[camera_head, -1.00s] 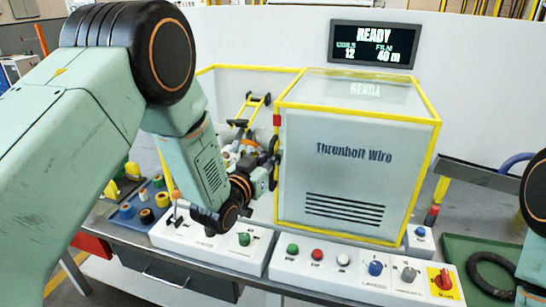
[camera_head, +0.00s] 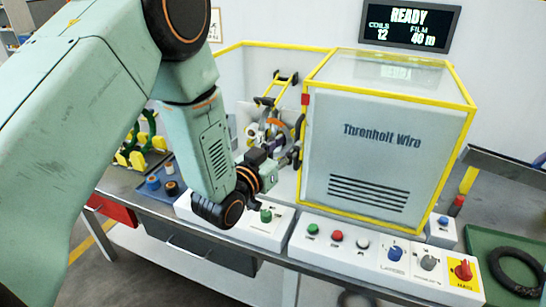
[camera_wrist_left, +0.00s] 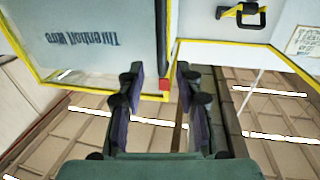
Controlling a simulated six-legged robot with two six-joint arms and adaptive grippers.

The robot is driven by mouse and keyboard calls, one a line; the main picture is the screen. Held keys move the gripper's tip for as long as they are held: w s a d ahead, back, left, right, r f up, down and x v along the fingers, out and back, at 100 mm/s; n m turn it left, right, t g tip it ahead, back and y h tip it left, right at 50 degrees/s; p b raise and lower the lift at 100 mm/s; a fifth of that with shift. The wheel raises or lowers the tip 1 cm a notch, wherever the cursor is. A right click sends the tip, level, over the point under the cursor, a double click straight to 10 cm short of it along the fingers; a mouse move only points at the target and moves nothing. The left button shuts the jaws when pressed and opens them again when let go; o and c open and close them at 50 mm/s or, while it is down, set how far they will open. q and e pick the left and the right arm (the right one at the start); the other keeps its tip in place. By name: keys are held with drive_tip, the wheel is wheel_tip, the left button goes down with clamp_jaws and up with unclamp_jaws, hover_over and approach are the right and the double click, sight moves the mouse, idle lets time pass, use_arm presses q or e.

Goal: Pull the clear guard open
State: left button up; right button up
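The clear guard (camera_head: 385,190) is a see-through, yellow-edged box marked "Threnholt Wire" on the bench, covering its right part. It also shows upside down in the left wrist view (camera_wrist_left: 85,50). A dark upright bar (camera_wrist_left: 163,40) runs along the guard's edge, with a red block (camera_wrist_left: 165,84) at its end. The red block (camera_head: 305,99) is also at the guard's upper left edge in the head view. My left gripper (camera_head: 294,150) is beside that left edge. In the wrist view its fingers (camera_wrist_left: 157,88) are apart, with the bar's end between them in the picture; contact cannot be told. My right gripper is out of view.
A machine with coloured parts (camera_head: 268,140) stands left of the guard. Button panels (camera_head: 340,242) line the bench front. A black ring (camera_head: 516,272) lies in a green tray (camera_head: 480,240) at right. A screen (camera_head: 410,25) reading READY hangs behind.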

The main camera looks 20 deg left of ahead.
use_arm(q)
drive_tip(key=v, duration=0.5)
drive_tip(key=shift+s, duration=0.25)
drive_tip(key=shift+w+a+f, duration=0.1)
drive_tip(key=shift+f, duration=0.05)
